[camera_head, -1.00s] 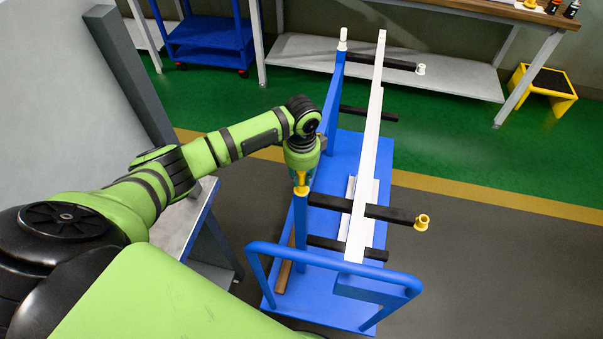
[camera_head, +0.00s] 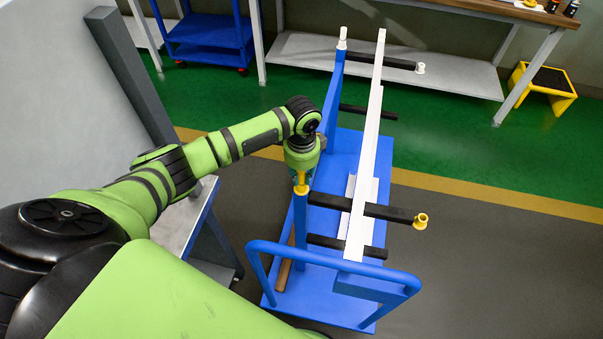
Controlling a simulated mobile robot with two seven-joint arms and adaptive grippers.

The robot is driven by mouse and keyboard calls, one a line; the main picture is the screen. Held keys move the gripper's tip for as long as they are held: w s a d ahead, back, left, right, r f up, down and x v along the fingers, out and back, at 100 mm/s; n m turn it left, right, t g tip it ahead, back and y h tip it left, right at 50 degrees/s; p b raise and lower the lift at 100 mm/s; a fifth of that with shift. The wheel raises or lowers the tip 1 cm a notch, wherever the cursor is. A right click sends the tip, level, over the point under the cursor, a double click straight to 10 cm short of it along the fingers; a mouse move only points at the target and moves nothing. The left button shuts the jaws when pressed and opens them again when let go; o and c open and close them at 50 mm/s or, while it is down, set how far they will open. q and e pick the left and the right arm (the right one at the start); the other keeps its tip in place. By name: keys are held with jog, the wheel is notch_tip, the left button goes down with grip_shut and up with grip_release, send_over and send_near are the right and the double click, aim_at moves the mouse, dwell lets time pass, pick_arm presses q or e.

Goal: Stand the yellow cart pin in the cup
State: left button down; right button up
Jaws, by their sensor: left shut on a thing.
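My left gripper (camera_head: 302,172) points down over the near upright post of the blue cart, at the middle of the camera_head view. It is shut on the yellow cart pin (camera_head: 302,179), whose short visible part shows below the fingers. The pin is upright, directly above a wider yellow collar (camera_head: 301,190) on the post top. I cannot tell how far the pin sits inside that collar. A yellow cup (camera_head: 421,221) with a dark opening is at the right end of the near black arm. The right gripper is not in view.
The blue cart (camera_head: 345,290) carries long white profiles (camera_head: 368,150) on black arms. The far post has a white pin (camera_head: 342,38), and a far arm ends in a white cup (camera_head: 420,68). A grey table (camera_head: 195,225) stands left. Floor right of the cart is clear.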

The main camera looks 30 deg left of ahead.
pick_arm(q)
jog(key=c, duration=1)
grip_release()
jog(key=shift+r, duration=0.1)
notch_tip(320, 180, up, 12)
jog(key=shift+f, duration=0.1)
jog(key=shift+s, duration=0.1)
